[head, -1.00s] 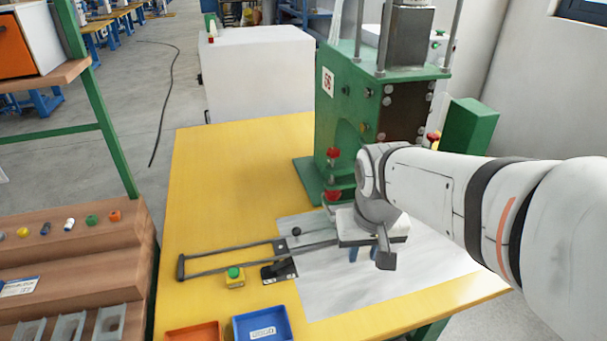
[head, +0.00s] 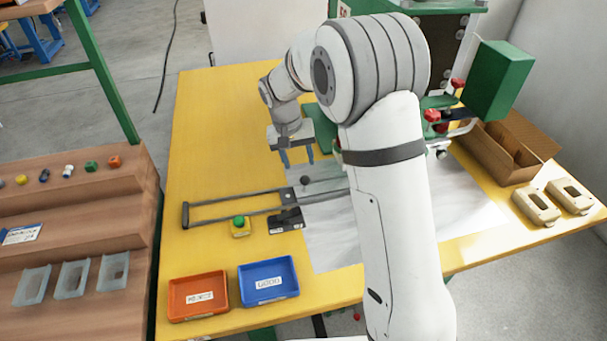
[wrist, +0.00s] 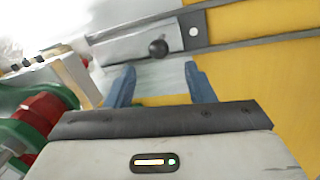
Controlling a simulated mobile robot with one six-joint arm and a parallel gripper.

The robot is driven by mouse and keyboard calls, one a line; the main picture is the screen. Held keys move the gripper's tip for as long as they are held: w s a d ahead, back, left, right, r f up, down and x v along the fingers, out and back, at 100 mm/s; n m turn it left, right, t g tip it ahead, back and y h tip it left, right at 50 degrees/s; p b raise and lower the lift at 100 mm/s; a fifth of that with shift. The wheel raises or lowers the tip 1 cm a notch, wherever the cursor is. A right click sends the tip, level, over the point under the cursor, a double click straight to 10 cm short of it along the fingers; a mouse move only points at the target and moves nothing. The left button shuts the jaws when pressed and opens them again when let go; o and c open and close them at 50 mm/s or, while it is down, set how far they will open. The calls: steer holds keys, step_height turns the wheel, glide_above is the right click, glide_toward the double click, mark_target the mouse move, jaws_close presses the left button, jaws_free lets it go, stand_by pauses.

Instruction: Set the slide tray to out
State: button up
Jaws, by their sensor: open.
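The slide tray (head: 318,173) is a pale grey plate with a dark round knob (head: 304,180). It sits between two dark rails (head: 235,195) that run left over the yellow table; the outer part of the rails is empty. The wrist view shows the knob (wrist: 158,48) on the tray (wrist: 125,50) between the rails. My gripper (head: 297,158) is open and empty, its blue fingers pointing down, just behind the knob in the head view. In the wrist view its fingertips (wrist: 160,78) are apart from the knob, which lies ahead between them. My arm hides the rails' right end.
A green button on a yellow box (head: 240,227) stands before the rails. An orange bin (head: 198,314) and a blue bin (head: 268,297) are at the front edge. The green press (wrist: 20,130) with red parts is close to my gripper. The table's left back is clear.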

mark_target(303, 177)
steer(key=f, duration=0.2)
steer(key=d+f, duration=0.1)
steer(key=f, duration=0.3)
steer(key=shift+d+f, duration=0.25)
steer(key=shift+f, duration=0.15)
steer(key=shift+c, duration=0.3)
jaws_close()
steer(key=shift+a, duration=0.2)
steer(key=shift+s+d, duration=0.1)
